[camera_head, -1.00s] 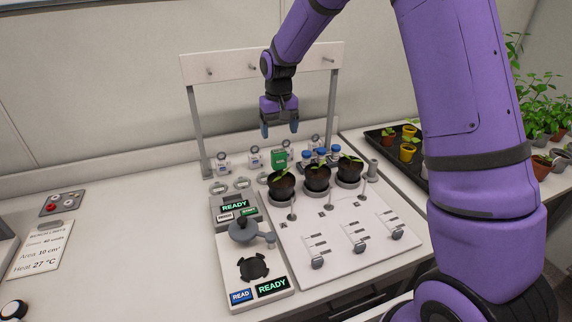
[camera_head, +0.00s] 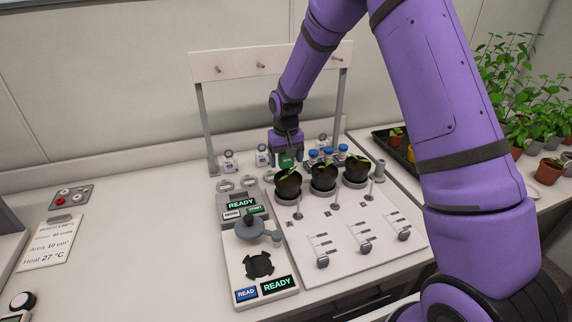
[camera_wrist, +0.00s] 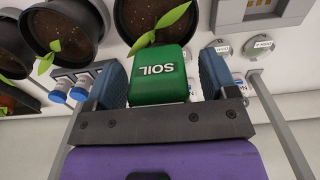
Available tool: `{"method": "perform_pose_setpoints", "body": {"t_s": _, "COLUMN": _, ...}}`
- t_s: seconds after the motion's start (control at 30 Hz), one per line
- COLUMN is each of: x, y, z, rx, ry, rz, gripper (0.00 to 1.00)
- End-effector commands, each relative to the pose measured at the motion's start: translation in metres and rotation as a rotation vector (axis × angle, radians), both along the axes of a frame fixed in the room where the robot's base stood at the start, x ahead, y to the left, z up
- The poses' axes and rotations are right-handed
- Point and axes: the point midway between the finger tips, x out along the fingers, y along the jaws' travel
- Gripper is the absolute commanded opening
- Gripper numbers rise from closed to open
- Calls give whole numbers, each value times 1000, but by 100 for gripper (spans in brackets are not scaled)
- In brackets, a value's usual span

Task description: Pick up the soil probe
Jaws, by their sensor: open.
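The soil probe (camera_wrist: 160,78) is a green block marked SOIL. In the wrist view it sits between the two blue fingers of my gripper (camera_wrist: 162,72), with a gap on each side. In the head view my gripper (camera_head: 286,158) is low at the back of the bench, pointing down around the green probe (camera_head: 285,161), which is mostly hidden by the fingers. The jaws are open and the probe's lower part cannot be seen.
Potted seedlings (camera_head: 323,180) stand just in front of the probe, with blue-capped vials (camera_head: 328,151) to its right. White tagged items (camera_head: 262,157) are to its left. A rack frame (camera_head: 270,62) with pegs rises behind. The bench's left side (camera_head: 130,200) is largely clear.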

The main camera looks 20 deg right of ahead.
Motion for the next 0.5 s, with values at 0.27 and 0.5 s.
{"method": "perform_pose_setpoints", "body": {"t_s": 0.27, "x": 0, "y": 0, "z": -3, "rx": 0, "ry": 0, "rz": 0, "gripper": 72}}
{"method": "perform_pose_setpoints", "body": {"t_s": 0.5, "x": 0, "y": 0, "z": -3, "rx": 0, "ry": -1, "rz": -1, "gripper": 23}}
